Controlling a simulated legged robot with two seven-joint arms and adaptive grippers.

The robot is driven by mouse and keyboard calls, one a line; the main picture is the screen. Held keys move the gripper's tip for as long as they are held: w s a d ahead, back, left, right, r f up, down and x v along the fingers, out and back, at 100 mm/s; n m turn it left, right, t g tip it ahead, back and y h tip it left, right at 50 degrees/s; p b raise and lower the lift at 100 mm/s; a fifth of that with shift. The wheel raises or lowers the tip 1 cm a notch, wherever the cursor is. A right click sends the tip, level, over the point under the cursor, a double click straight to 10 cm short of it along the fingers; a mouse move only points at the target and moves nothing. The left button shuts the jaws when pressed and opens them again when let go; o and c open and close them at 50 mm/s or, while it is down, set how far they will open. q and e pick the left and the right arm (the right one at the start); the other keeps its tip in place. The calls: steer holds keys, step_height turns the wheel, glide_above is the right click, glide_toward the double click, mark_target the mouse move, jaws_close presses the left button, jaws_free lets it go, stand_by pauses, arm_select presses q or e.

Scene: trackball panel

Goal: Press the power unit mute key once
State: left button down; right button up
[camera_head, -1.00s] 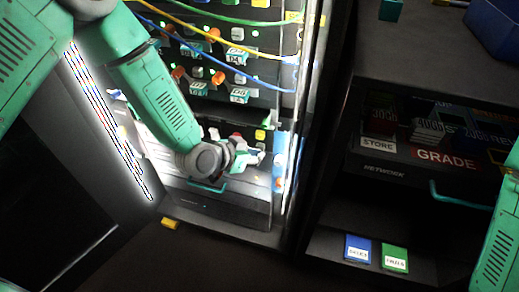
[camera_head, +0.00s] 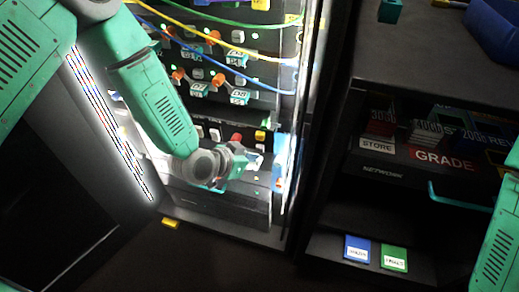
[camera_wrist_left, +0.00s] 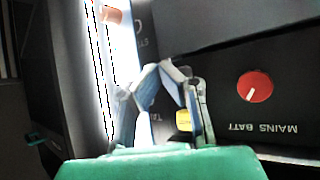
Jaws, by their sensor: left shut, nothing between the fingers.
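In the head view my left gripper (camera_head: 252,163) is in front of the lower part of the lit rack, below a row of controls. A yellow key (camera_head: 260,135) and a red knob (camera_head: 236,138) sit on the panel above it. In the left wrist view the gripper (camera_wrist_left: 172,72) is shut and empty. The yellow key (camera_wrist_left: 184,121) shows partly behind its right finger. The red knob (camera_wrist_left: 254,86) has an upside-down "MAINS BATT" label. No mute label is readable. I cannot tell whether the fingers touch the panel.
Blue, yellow and green cables (camera_head: 215,60) hang across the upper rack units. A bright rack edge (camera_head: 299,130) stands close to the right. A dark shelf (camera_head: 400,85) stands further right, with a blue card (camera_head: 357,248) and a green card (camera_head: 394,259) on its lower level.

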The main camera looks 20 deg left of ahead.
arm_select(q)
steer(key=s+p, duration=0.1)
steer(key=s, duration=0.4)
stand_by(0.4)
stand_by(0.6)
steer(key=s+a+f+n+g+y, duration=0.2)
steer(key=s+a, duration=0.2)
steer(key=s, duration=0.4)
steer(key=s+a+f+n+g+y, duration=0.2)
steer(key=s+a, duration=0.3)
steer(key=s, duration=0.4)
steer(key=s+a+f+n+g+y, duration=0.1)
steer(key=s+a+f+g, duration=0.2)
steer(key=s, duration=0.6)
steer(key=shift+a+f+n+g+y, duration=0.2)
steer(key=shift+a+n+g+y, duration=0.2)
steer(key=shift+a+g, duration=0.45)
steer(key=shift+w, duration=0.15)
